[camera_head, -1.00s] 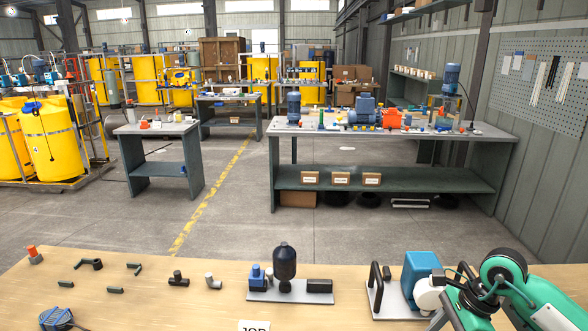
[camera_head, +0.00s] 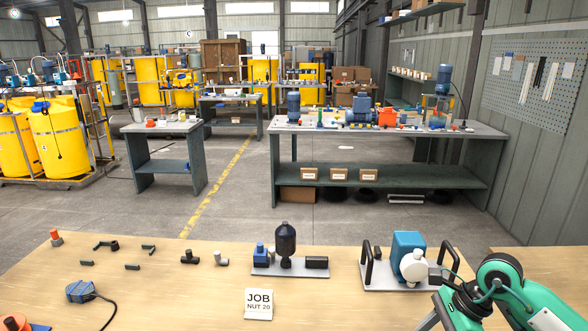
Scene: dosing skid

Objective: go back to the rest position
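My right arm, green and black, comes in at the lower right, in front of the pump plate's right end. A pale metal part at its end, likely my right gripper (camera_head: 430,321), is cut by the bottom edge, so its opening cannot be told. My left gripper is not in view.
Grey benches (camera_head: 380,180) stand beyond.

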